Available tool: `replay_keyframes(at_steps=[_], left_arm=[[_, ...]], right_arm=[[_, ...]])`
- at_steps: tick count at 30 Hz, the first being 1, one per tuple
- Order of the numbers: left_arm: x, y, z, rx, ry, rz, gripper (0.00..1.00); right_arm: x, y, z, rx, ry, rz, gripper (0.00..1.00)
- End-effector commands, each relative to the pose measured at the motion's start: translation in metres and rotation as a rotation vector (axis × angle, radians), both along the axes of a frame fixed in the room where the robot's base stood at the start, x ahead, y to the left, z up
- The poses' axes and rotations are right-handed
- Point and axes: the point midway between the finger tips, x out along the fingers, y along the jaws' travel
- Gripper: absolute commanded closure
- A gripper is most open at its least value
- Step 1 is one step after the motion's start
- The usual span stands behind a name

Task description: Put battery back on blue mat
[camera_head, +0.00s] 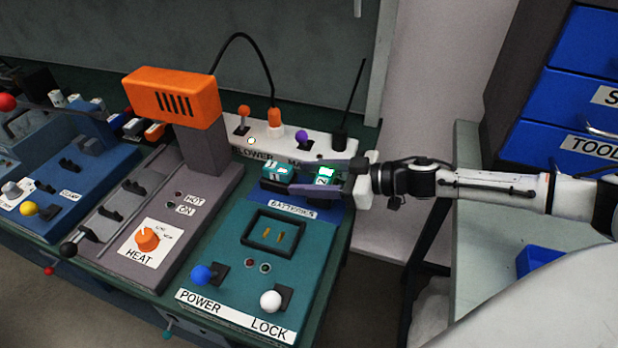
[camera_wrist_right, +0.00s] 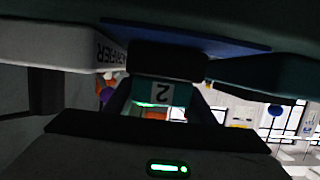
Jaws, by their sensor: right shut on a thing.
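My right gripper (camera_head: 318,177) reaches in from the right and is shut on the teal battery marked 2 (camera_head: 325,172), which has a lit green strip. In the right wrist view, the battery (camera_wrist_right: 160,94) shows between the fingers. They are over the blue mat (camera_head: 336,206), labelled BATTERIES; I cannot tell whether the battery touches it. A second teal battery, marked 1 (camera_head: 277,172), sits on the mat just left of the gripper. My left gripper is not in view.
The teal power panel (camera_head: 240,262) has an empty black-framed socket (camera_head: 276,233) in front of the mat. The white blower panel (camera_head: 290,143) with upright levers stands behind it. The orange-headed heater (camera_head: 175,97) rises to the left.

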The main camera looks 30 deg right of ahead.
Motion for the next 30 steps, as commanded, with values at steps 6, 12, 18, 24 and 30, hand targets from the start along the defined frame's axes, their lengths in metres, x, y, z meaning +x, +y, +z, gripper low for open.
replay_keyframes(at_steps=[6, 12, 18, 24, 30], left_arm=[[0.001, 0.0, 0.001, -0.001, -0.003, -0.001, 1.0], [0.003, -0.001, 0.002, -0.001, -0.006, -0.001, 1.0], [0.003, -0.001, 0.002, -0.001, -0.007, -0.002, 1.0], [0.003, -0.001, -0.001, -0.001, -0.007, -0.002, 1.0], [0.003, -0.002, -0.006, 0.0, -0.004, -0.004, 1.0]], right_arm=[[0.0, 0.0, -0.004, 0.001, 0.002, -0.001, 0.48], [0.0, 0.0, -0.003, 0.0, 0.001, 0.0, 0.31], [0.0, 0.0, -0.002, 0.0, 0.0, 0.0, 0.31], [-0.014, -0.013, 0.003, -0.003, 0.004, -0.002, 0.31], [-0.038, -0.033, 0.013, -0.004, 0.004, 0.0, 0.31]])
